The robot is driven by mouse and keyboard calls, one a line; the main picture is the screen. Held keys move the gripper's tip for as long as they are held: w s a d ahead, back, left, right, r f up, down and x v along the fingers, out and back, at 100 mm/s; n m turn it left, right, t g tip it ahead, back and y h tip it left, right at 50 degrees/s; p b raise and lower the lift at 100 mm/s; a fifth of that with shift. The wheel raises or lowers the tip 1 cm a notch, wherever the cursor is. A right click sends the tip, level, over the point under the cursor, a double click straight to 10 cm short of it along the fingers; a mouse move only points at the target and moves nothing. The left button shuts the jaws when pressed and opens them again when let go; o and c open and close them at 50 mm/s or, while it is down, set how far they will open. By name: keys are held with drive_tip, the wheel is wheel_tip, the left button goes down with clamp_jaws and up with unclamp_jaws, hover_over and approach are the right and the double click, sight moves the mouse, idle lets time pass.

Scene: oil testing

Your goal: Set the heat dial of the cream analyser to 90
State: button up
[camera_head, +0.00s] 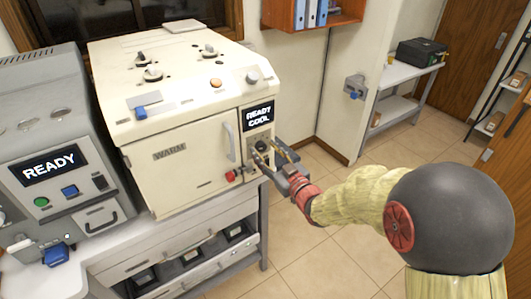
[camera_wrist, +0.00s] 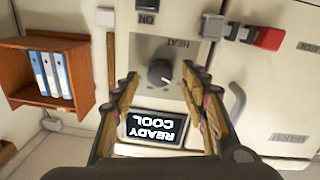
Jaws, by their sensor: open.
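The cream analyser (camera_head: 175,125) stands on the bench, its small screen (camera_head: 259,115) reading "READY COOL". The heat dial (camera_wrist: 160,73), a dark round knob under the label "HEAT", is on its front panel; the wrist view shows the panel upside down. My gripper (camera_wrist: 158,76) is open, one finger on either side of the dial. I cannot tell whether the fingers touch it, and the dial's setting is too small to read. In the head view my gripper (camera_head: 273,155) is at the panel's lower part and partly hides the dial.
A red-tipped lever (camera_head: 233,175) and a door handle (camera_head: 230,141) are close to the dial on the analyser's front. A grey analyser (camera_head: 50,165) reading "READY" stands to the left. A wall shelf (camera_wrist: 45,75) holds binders. The floor (camera_head: 320,260) right of the bench is clear.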

drive_tip(key=shift+w+a, duration=0.2)
drive_tip(key=shift+w, duration=0.05)
drive_tip(key=shift+c, duration=0.4)
clamp_jaws()
